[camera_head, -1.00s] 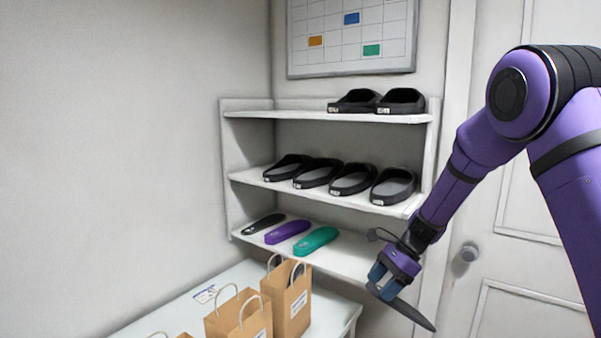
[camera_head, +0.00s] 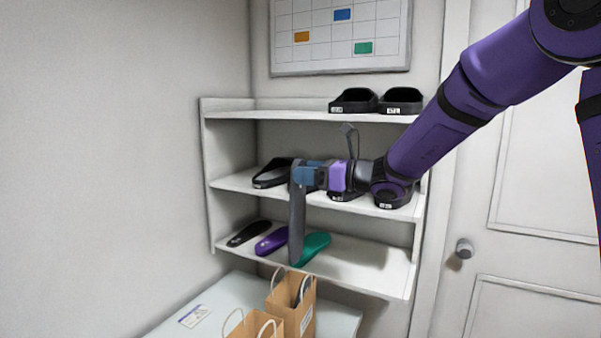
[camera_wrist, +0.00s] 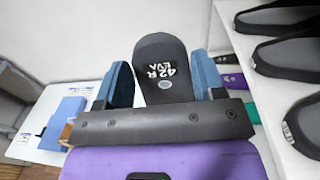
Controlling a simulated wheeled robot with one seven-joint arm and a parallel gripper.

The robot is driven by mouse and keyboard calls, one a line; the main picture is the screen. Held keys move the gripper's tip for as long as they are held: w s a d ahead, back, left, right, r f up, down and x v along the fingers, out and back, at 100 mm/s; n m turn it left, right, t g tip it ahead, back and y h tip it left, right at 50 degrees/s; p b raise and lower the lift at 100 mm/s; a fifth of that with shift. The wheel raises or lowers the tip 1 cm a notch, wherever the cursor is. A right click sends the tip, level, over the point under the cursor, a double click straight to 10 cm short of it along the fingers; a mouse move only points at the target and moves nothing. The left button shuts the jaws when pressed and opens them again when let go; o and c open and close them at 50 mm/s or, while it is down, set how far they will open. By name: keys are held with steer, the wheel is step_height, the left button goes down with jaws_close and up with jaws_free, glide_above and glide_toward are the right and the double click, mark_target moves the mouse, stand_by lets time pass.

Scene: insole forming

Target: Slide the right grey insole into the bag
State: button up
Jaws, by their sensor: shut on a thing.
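My gripper (camera_head: 304,174) is shut on a dark grey insole (camera_head: 297,225), which hangs almost straight down in the head view. In the wrist view, the insole (camera_wrist: 158,52) stands between the two blue fingers of my gripper (camera_wrist: 163,82); white lettering that seems to read "42R" is on it. A brown paper bag (camera_head: 307,317) with looped handles stands below the insole's lower end, apart from it. Something dark shows inside its opening. A second brown bag (camera_head: 246,331) stands in front, cut off by the picture's bottom edge.
Behind the insole, a white shelf (camera_head: 372,263) carries a black insole (camera_head: 249,233), a purple insole (camera_head: 271,242) and a teal insole (camera_head: 315,246). Black shoes stand on the shelves above. A label (camera_head: 194,316) lies on the white table (camera_head: 228,292), which has free room at left.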

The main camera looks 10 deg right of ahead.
mark_target(297, 260)
steer(key=shift+f, duration=11.7)
steer(key=o, duration=1)
steer(key=v, duration=1)
steer(key=shift+s+d, duration=0.2)
steer(key=shift+d, duration=0.1)
